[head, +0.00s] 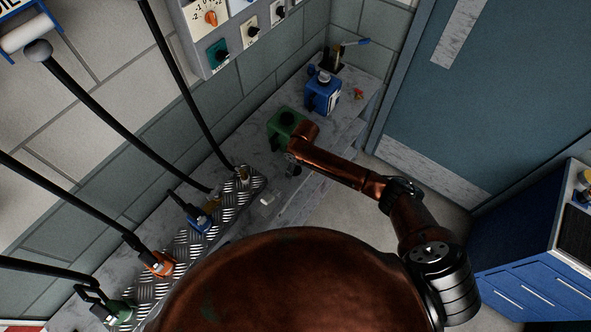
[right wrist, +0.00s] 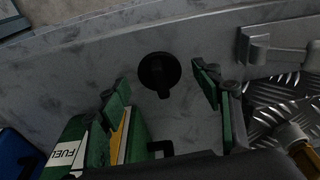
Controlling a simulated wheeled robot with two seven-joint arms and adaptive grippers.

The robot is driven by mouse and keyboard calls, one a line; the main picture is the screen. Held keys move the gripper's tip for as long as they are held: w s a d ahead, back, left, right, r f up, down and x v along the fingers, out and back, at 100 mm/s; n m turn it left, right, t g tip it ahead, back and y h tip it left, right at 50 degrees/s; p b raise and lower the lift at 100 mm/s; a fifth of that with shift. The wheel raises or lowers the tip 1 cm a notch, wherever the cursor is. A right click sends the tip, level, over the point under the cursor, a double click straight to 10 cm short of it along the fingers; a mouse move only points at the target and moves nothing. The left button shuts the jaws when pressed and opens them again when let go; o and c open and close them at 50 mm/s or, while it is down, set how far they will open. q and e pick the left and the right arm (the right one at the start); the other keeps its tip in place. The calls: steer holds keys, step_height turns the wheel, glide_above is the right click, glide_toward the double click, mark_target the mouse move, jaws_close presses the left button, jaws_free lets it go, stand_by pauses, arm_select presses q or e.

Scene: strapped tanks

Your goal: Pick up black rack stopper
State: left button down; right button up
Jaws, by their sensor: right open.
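The black rack stopper (right wrist: 158,74), a round black disc with a small knob, lies on the grey marbled counter in the right wrist view. My right gripper (right wrist: 160,90) is open. Its two green-padded fingers stand to the left and right of the stopper in the picture, and nothing is between them in contact. In the head view my right gripper (head: 291,162) hangs over the counter beside the green tank (head: 286,122). I cannot make out the stopper in the head view. My left gripper is not in view.
The green fuel tank (right wrist: 75,146) stands close to the left finger in the right wrist view. A blue tank (head: 322,93) stands farther back. A metal tread plate (head: 190,240) with several hose nozzles is to the left. A grey bracket (right wrist: 258,45) is near the right finger.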

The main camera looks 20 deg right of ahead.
steer(key=shift+a+f, duration=0.1)
steer(key=shift+f, duration=0.35)
steer(key=shift+w, duration=0.1)
steer(key=c, duration=1.2)
steer(key=shift+r, duration=0.15)
